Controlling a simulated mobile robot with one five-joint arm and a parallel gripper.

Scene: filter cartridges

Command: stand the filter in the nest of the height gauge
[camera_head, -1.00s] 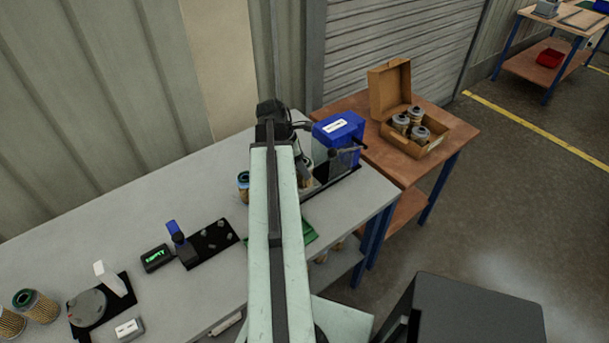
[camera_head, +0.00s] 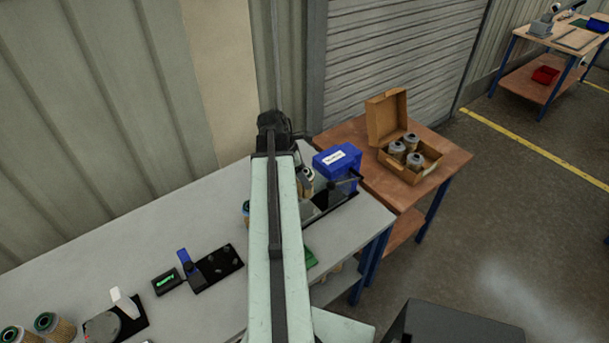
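My pale green arm (camera_head: 274,240) reaches forward over the grey bench, with its dark wrist (camera_head: 275,135) near the back. My gripper's fingers are hidden behind the arm, so I cannot see whether they hold anything. A filter (camera_head: 305,183) with a grey top and tan body shows just right of the arm, beside a blue machine. I cannot tell whether it is held. A device with a blue-topped post (camera_head: 186,262), a black plate with several small round features (camera_head: 220,264) and a green-lit display (camera_head: 166,283) stands left of the arm. I cannot tell which device is the height gauge.
A labelled blue machine (camera_head: 337,160) with a lever stands at the bench's right end. An open cardboard box (camera_head: 428,168) of grey-topped filters sits on the wooden table (camera_head: 452,165). Front left are a round fixture (camera_head: 103,327) and filters (camera_head: 55,327). The bench's left middle is clear.

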